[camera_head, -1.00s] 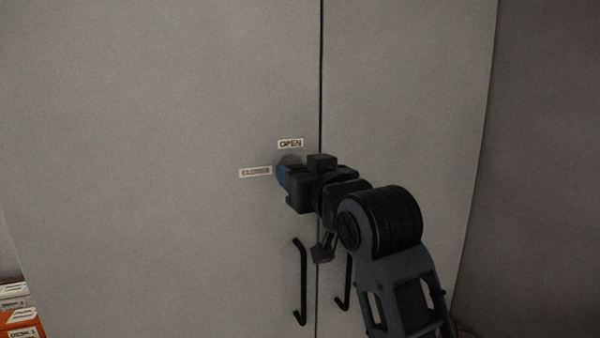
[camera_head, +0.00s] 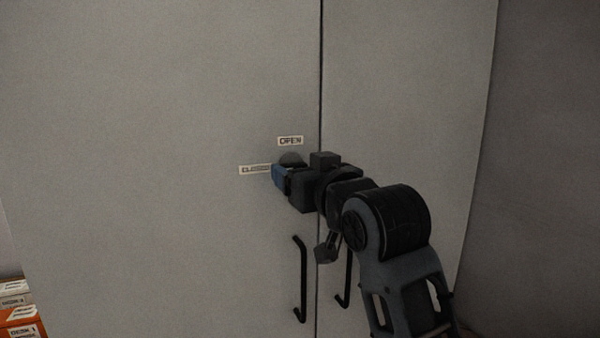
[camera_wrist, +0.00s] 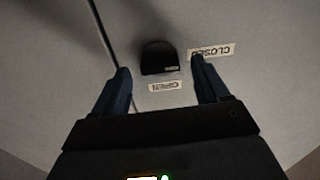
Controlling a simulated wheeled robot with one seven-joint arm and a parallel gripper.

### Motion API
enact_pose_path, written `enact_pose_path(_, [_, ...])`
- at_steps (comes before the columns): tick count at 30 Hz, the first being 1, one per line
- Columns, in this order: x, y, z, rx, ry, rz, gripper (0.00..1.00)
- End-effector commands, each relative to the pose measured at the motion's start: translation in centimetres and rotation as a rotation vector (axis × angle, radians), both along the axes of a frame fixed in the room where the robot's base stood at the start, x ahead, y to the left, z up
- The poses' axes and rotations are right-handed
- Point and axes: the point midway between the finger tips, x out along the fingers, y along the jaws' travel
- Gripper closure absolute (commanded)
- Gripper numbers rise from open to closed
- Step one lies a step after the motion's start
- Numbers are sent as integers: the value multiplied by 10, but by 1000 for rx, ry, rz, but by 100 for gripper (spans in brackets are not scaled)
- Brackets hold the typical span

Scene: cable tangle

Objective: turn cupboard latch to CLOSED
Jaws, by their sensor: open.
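The cupboard latch is a dark rounded knob (camera_wrist: 158,55) on the left door, with a small pale mark near its edge in the wrist view. My gripper (camera_head: 281,176) is open in front of the latch. In the wrist view, the blue fingers (camera_wrist: 161,70) are apart, one on each side of the knob, with no clear contact. The right finger overlaps the CLOSED label (camera_wrist: 211,51).
The grey cupboard doors (camera_head: 150,120) meet at a dark vertical seam. Two black handles (camera_head: 301,280) stick out below the latch, close under my wrist. Orange and white boxes (camera_head: 20,318) stand at the lower left. The door face left of the latch is clear.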

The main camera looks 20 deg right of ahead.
Motion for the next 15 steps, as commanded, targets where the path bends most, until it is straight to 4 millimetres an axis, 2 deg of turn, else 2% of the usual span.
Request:
enact_pose_path(9, [-51, 0, -2, 0, 0, 0, 26])
enact_pose_path(15, [-67, 0, -2, 0, 2, 0, 26])
